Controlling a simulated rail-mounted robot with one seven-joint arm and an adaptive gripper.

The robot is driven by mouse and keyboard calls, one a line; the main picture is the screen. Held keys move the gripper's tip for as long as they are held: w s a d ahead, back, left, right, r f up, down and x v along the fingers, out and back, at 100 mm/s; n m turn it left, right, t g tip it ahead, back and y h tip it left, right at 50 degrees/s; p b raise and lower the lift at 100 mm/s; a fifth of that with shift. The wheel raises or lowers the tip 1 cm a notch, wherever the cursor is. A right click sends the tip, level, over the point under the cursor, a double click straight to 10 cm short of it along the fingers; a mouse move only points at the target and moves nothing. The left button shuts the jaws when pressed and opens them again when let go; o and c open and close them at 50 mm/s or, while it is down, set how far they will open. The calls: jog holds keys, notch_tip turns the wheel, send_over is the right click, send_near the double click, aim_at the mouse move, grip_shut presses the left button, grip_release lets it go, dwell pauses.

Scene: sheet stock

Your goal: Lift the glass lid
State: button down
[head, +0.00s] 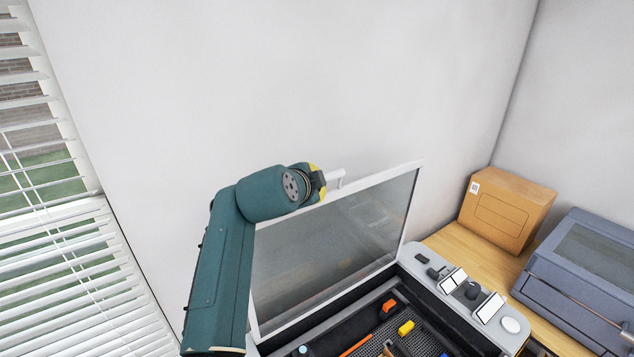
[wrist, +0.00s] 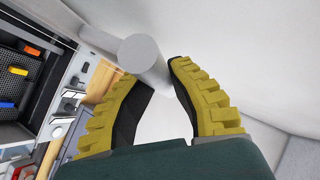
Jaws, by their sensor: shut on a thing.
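The glass lid (head: 345,245) is a grey pane in a white frame, and it stands raised and tilted up over the machine in the head view. Its white bar handle (head: 336,180) is on the top edge, and it shows as a light grey cylinder in the wrist view (wrist: 145,58). My gripper (head: 321,185) is at the lid's top edge by the handle. In the wrist view its yellow-backed black fingers (wrist: 160,75) are shut on the handle. My arm hides the lid's left part in the head view.
The machine's open bed (head: 420,340) holds small orange, yellow and blue pieces. A control panel (head: 465,290) lies on its right side. A cardboard box (head: 506,212) and a blue-grey machine (head: 580,275) stand at right. Window blinds (head: 60,200) hang at left, and a bare wall is behind.

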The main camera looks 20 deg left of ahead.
jog(key=c, duration=1.1)
grip_release()
jog(key=shift+d+f, duration=0.15)
jog(key=shift+f, duration=0.45)
jog(key=shift+o, duration=0.9)
jog(key=shift+r, duration=0.25)
jog(key=shift+r, duration=0.1)
jog(key=shift+s+r, duration=0.3)
jog(key=shift+s, duration=0.2)
jog(key=v, duration=1.1)
jog(key=shift+w, duration=0.1)
